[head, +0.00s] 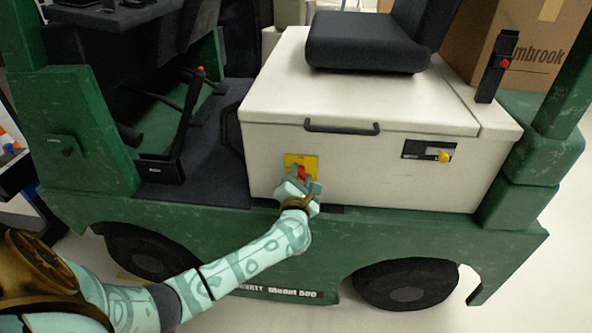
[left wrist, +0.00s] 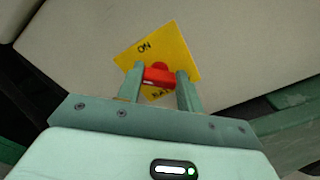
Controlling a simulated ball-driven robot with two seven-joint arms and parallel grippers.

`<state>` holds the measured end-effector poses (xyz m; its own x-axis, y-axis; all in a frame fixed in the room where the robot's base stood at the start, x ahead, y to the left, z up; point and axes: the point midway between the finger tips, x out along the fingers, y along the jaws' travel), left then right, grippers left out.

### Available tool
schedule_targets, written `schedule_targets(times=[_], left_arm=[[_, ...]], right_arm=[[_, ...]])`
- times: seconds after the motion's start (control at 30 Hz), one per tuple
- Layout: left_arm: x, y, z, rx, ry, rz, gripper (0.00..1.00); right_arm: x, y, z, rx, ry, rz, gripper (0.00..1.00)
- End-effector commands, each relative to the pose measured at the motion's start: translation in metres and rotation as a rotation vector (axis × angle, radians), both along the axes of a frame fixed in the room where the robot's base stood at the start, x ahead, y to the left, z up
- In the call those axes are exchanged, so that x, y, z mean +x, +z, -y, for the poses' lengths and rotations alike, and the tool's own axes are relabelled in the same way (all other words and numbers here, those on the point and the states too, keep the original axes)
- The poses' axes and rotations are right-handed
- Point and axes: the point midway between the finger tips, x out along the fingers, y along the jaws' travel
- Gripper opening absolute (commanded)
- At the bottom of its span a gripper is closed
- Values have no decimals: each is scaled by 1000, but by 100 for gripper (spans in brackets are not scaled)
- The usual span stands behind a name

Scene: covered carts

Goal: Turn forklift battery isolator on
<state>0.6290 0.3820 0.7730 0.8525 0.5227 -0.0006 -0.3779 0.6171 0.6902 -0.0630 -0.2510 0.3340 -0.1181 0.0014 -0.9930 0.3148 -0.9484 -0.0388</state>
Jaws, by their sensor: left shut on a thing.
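The battery isolator is a red knob (left wrist: 158,74) on a yellow plate (head: 291,160) on the white side panel of the forklift. In the left wrist view the yellow plate (left wrist: 183,49) shows the word ON near its top corner; more lettering below the knob is partly hidden. My left gripper (head: 303,177) reaches the plate from the front. In the left wrist view its two fingers (left wrist: 160,84) stand on either side of the red knob, shut on it. The knob's handle lies roughly crosswise between the fingers. My right gripper is in neither view.
The white battery cover (head: 376,85) has a dark handle (head: 341,127) and a seat (head: 368,42) on top. A black panel with a yellow knob (head: 443,156) is to the right. A dark lever (head: 186,125) stands in the footwell. A cardboard box (head: 515,60) is behind.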

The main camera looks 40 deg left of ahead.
Motion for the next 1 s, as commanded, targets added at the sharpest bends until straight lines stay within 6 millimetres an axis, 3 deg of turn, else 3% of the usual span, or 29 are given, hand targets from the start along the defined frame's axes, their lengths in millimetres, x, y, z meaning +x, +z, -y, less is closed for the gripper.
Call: schedule_targets(times=[0.5,1.0], left_arm=[[0,1,3,409,-2,-253,14],[0,-4,3,664,-3,-410,14]], right_arm=[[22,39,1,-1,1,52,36],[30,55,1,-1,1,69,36]])
